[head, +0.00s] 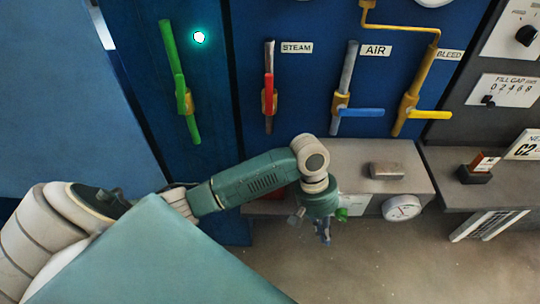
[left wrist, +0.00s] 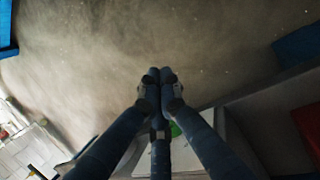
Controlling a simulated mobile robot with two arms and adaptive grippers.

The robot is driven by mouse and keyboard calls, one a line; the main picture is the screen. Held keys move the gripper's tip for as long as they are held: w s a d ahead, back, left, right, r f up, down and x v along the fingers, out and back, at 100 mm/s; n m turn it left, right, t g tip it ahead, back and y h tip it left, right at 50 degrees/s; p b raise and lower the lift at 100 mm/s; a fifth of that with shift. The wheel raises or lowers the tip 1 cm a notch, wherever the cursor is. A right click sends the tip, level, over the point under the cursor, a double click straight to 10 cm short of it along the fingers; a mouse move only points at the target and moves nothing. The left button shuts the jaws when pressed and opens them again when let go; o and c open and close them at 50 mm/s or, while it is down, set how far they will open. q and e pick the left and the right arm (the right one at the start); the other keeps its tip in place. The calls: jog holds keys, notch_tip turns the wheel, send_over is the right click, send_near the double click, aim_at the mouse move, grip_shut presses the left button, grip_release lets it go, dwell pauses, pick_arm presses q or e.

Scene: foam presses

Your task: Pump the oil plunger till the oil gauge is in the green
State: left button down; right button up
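A round white dial gauge (head: 402,207) sits on the front of a low grey cabinet (head: 345,158). Its needle and any green band are too small to read. A green knob (head: 342,213), which may be the plunger, shows just right of my left gripper (head: 324,232) in the head view. A bit of green (left wrist: 175,130) also shows behind the fingers in the left wrist view. There the left gripper (left wrist: 160,76) has its fingertips together, with nothing seen between them. It points down over the floor in front of the cabinet. My right gripper is not in view.
Behind are a green lever (head: 180,85), a red-handled STEAM valve (head: 269,90), a blue-handled AIR valve (head: 360,112) and a yellow BLEED valve (head: 428,114). A grey block (head: 386,170) lies on the cabinet top. The floor (head: 400,265) in front is clear.

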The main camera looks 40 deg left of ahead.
pick_arm(q)
jog(key=shift+s+d+f+m, duration=0.35)
jog(key=shift+s+f+m, duration=0.2)
jog(key=shift+f, duration=0.25)
jog(key=shift+s, duration=0.1)
dwell(0.8)
